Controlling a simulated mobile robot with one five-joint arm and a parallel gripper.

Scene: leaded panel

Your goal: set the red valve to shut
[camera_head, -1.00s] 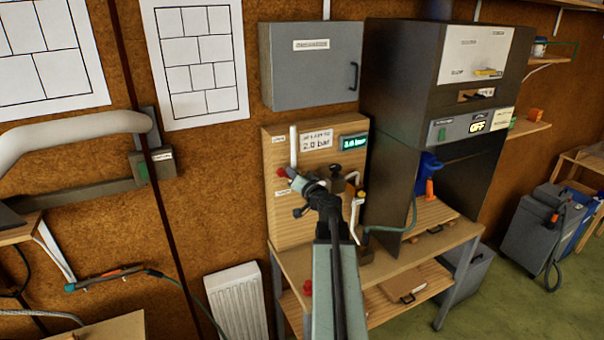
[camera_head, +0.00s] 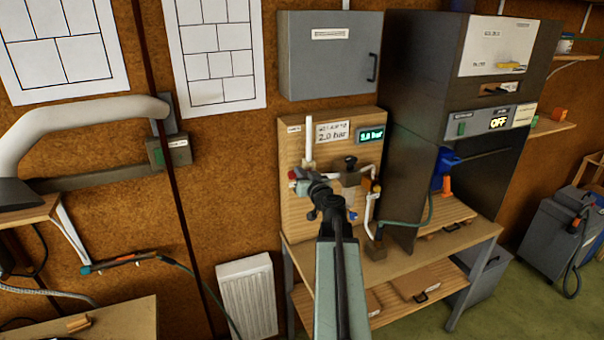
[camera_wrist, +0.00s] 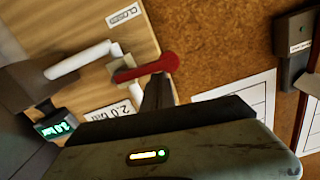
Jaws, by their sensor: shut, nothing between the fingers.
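The red valve lever (camera_wrist: 150,68) shows in the wrist view, with its pivot on a white pipe (camera_wrist: 82,60). It lies nearly level in that picture, its rounded end to the right. A "CLOSED" label (camera_wrist: 125,14) is on the board above it. My gripper (camera_wrist: 159,82) is shut and empty, its dark fingers right at the lever's lower side; I cannot tell if they touch it. In the head view only a small red part of the lever (camera_head: 291,174) shows, left of my gripper (camera_head: 302,181), which hides the rest of the valve.
The wooden board (camera_head: 293,222) also carries a "2.0 bar" label and a green pressure display (camera_head: 371,136). A grey cabinet (camera_head: 325,60) hangs above. A dark hood (camera_head: 420,110) stands to the right. Bare cork wall (camera_head: 235,190) lies to the left.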

